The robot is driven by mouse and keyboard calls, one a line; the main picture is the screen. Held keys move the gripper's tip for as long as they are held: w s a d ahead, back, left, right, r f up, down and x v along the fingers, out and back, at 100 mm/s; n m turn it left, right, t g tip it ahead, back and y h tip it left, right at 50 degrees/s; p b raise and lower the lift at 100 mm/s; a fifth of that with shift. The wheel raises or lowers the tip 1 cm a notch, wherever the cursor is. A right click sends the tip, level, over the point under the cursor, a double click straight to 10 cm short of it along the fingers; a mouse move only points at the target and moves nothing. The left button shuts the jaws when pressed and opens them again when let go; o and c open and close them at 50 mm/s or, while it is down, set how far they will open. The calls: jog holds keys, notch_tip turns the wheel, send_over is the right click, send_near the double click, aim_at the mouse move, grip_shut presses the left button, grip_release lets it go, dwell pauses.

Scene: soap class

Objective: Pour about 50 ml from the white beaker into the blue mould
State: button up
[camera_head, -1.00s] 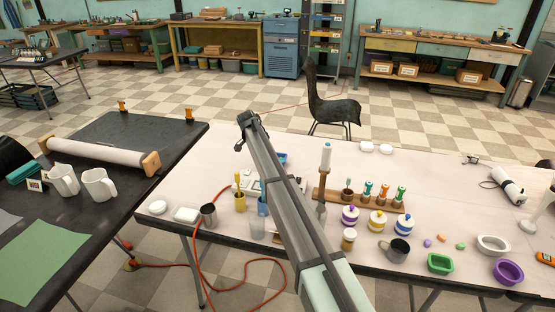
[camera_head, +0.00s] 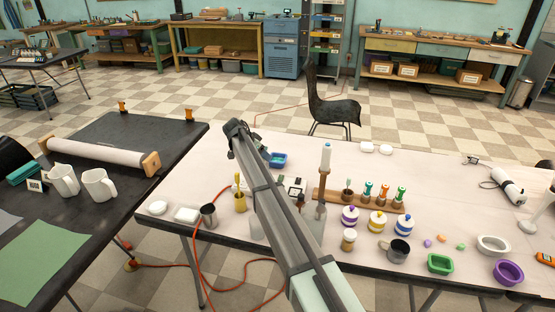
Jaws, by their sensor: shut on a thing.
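The blue mould (camera_head: 278,160) is a small blue open tray on the pale table, just right of my arm's upper end. Its left edge is close to the arm in this view. Two white handled jugs, one at the left (camera_head: 65,181) and one at its right (camera_head: 99,186), stand upright on the black table. I cannot tell whether either is the white beaker. My arm rises from the bottom centre to a dark joint above the pale table. The arm hides my gripper and whatever it holds.
A yellow cup (camera_head: 240,202) and a metal cup (camera_head: 209,216) stand left of my arm.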

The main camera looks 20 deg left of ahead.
jog(key=shift+s+a+f+t+h, duration=0.15)
jog(key=shift+s+a+t+h, duration=0.2)
jog(key=shift+t, duration=0.25)
